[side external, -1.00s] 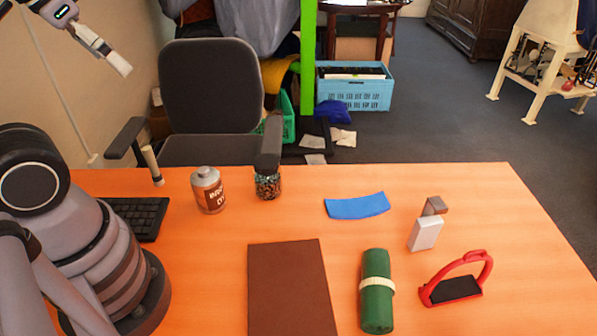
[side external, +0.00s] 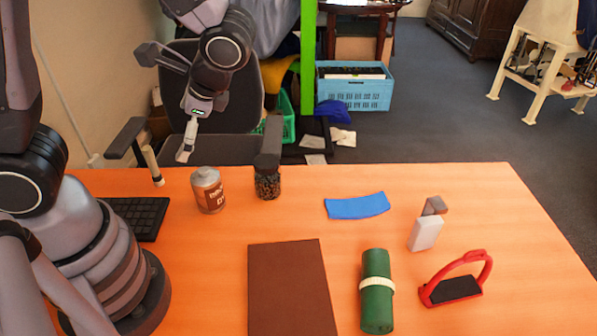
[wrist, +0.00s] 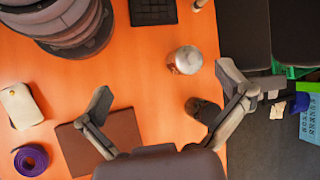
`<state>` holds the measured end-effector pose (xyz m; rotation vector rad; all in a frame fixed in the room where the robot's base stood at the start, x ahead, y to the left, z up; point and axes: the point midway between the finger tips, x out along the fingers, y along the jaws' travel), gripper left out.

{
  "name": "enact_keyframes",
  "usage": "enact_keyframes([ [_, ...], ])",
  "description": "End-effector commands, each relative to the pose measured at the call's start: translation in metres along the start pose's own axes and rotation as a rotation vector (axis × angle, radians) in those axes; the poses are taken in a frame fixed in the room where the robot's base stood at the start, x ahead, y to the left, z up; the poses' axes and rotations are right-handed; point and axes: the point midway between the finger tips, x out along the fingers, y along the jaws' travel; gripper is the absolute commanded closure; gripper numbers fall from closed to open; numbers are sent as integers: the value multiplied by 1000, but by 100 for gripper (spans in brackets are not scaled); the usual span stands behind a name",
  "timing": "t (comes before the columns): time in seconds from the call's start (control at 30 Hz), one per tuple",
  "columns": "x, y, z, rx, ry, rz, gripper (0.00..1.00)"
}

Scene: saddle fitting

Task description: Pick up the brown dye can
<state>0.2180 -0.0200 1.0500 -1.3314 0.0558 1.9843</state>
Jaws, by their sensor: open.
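The brown dye can (side external: 209,190) stands upright at the back left of the orange table. It is a grey-topped can with a brown label and white lettering. In the wrist view the can (wrist: 186,60) is seen from above, between the two spread fingers and nearer the right one. My gripper (wrist: 164,80) is open and empty. In the side view my gripper (side external: 186,152) hangs above and behind the can, a little to its left, apart from it.
A dark-lidded jar (side external: 267,178) stands close to the right of the can. A keyboard (side external: 138,217) lies to the left. A brown mat (side external: 290,290), green roll (side external: 376,295), blue strip (side external: 357,206), white-grey item (side external: 426,232) and red stirrup (side external: 456,285) lie further right.

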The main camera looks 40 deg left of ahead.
Motion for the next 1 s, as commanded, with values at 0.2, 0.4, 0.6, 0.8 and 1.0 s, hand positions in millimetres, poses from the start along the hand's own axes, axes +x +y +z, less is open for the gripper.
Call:
enact_keyframes([
  [0.2, 44, 28, -45, 299, -255, -285, 0],
  [0.4, 90, 57, -77, 562, -432, -582, 0],
  [0.6, 141, 82, -97, 803, -555, -873, 0],
  [0.8, 174, 93, -104, 946, -611, -1043, 0],
  [1.0, 186, 82, -105, 974, -627, -1076, 0],
])
